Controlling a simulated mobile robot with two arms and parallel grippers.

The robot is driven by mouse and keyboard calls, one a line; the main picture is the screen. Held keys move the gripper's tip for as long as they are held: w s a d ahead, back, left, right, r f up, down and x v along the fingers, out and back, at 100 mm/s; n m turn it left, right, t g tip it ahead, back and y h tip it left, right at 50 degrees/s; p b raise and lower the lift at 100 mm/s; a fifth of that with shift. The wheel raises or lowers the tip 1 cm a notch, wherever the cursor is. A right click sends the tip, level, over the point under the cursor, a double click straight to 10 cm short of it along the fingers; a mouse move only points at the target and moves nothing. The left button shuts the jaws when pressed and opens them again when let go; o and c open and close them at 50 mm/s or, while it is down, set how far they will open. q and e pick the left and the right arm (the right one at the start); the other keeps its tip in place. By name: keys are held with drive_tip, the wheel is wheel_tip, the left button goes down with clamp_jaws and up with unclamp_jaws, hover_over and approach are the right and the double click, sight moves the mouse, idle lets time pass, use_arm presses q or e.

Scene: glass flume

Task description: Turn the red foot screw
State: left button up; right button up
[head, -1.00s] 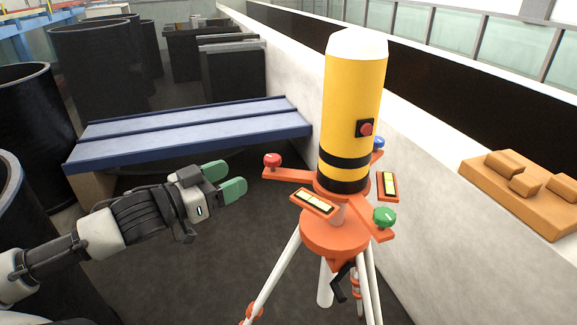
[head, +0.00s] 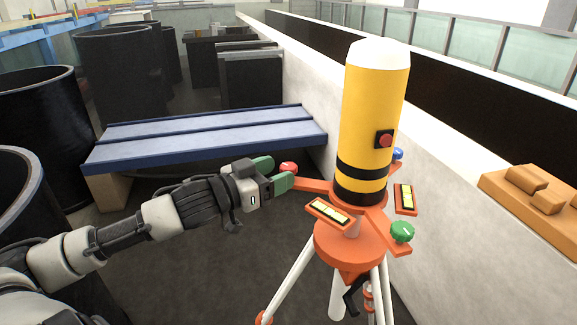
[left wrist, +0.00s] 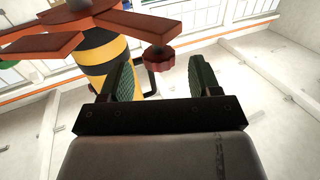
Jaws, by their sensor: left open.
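The red foot screw (head: 289,168) sits at the end of the left orange arm of the tripod head, below a yellow, black-banded instrument (head: 374,110). My left gripper (head: 273,173) is open, with its green fingertips right beside the screw in the head view. In the left wrist view the screw's lobed knob (left wrist: 158,58) appears in the gap between the two fingers (left wrist: 163,77). A green foot screw (head: 402,232) and a blue one (head: 397,154) are on the other arms. My right gripper is not in view.
Two level vials, a front one (head: 328,213) and a right one (head: 405,198), sit around the instrument. White tripod legs (head: 290,280) spread below. A pale wall (head: 440,200) runs behind on the right. A blue-edged bench (head: 200,138) stands behind my arm.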

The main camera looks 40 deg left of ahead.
sight(281, 170)
use_arm(q)
drive_tip(key=shift+w+d+r, duration=0.2)
drive_tip(key=shift+w+d, duration=0.05)
drive_tip(key=shift+w, duration=0.5)
drive_tip(key=shift+p+x, duration=0.65)
drive_tip(key=shift+x, duration=0.4)
drive_tip(key=shift+f, duration=0.2)
drive_tip(key=c, duration=0.9)
